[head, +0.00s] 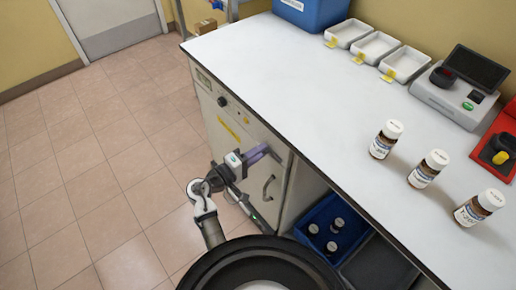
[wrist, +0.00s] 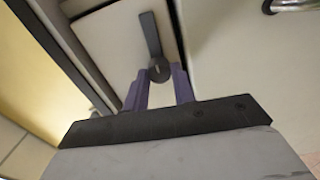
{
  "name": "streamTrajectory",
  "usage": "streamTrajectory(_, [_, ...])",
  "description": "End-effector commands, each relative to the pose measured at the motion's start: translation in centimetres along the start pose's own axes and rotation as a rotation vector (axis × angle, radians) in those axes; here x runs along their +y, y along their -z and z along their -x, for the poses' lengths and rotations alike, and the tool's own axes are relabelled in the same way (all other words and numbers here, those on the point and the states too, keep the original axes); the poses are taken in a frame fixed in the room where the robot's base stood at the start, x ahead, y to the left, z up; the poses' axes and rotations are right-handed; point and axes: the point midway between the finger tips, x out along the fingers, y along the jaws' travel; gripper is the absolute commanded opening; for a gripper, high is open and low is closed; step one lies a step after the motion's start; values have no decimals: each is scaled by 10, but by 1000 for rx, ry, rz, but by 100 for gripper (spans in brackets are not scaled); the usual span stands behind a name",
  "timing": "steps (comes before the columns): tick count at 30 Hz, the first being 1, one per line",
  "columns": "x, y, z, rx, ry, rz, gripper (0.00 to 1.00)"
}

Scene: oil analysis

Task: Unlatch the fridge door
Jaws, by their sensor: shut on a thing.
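The fridge (head: 222,122) is the pale cabinet under the white counter, with a display and a knob along its top. Its latch (wrist: 150,35) is a dark lever with a round hub, standing nearly upright and leaning slightly left in the wrist view. My gripper (head: 262,153) is at the cabinet front, below the counter edge. Its purple fingers (wrist: 160,80) lie on either side of the latch's round hub, shut on it. In the head view my gripper hides the latch. The fridge door looks closed in the head view.
A curved metal door handle (head: 268,188) is below my gripper; it also shows in the wrist view (wrist: 292,5). A blue crate (head: 330,228) with bottles sits under the counter. Bottles and trays stand on the counter (head: 300,100). The tiled floor (head: 90,190) at left is clear.

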Motion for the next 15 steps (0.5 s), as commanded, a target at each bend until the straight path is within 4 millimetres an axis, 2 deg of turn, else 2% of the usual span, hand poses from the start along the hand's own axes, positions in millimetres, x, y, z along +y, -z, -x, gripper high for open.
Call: streamTrajectory(15, [0, 0, 0, -1, -1, 91, 3])
